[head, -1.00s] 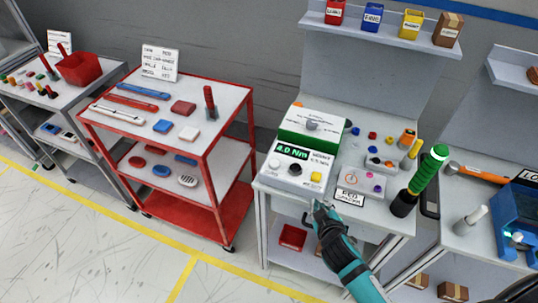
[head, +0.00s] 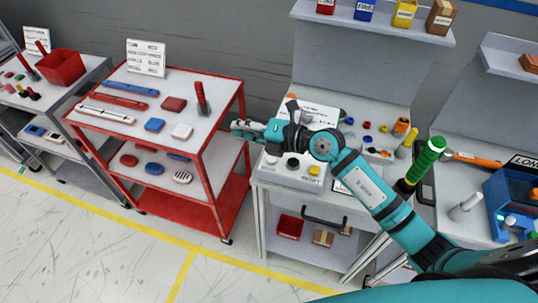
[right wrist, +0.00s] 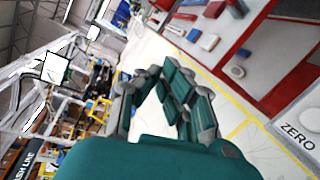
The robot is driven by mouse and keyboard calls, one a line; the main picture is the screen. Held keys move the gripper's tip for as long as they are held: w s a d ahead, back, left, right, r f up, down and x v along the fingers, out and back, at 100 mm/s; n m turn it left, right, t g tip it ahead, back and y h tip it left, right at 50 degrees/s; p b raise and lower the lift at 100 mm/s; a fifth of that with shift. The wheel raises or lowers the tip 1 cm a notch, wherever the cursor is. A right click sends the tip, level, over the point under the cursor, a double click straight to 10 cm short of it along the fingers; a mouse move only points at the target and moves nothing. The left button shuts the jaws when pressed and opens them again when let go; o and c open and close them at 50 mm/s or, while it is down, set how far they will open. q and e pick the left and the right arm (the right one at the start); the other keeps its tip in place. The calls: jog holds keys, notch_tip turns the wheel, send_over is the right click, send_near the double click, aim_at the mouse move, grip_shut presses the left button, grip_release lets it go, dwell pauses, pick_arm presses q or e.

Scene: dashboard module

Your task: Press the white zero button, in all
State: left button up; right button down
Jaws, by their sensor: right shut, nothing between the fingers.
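The white zero button (head: 271,158) sits at the left of the light grey control box on the bench, partly below my right arm. A black knob (head: 292,163) and a yellow button (head: 314,170) are to its right. My arm hides the box's display. My left gripper is not in view.
A red cart (head: 110,132) with tools and coloured blocks stands left of the bench. A green-handled tool (head: 425,160) stands upright at the bench's right. The floor in front is clear.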

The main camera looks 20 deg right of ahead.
jog(key=w+d+f+n+g+h, duration=0.2)
jog(key=w+d+f+h, duration=0.1)
jog(key=d+f+h, duration=0.15)
jog(key=h, duration=0.2)
send_over(272, 159)
jog(key=f, duration=0.1)
jog(key=shift+w+d+f+g, duration=0.2)
jog(key=shift+w+d+g, duration=0.1)
jog(key=shift+w+d, duration=0.1)
notch_tip(272, 159, down, 9)
jog(key=b, duration=0.6)
dwell(0.8)
jog(key=shift+f+b, duration=0.35)
jog(key=shift+b, duration=0.1)
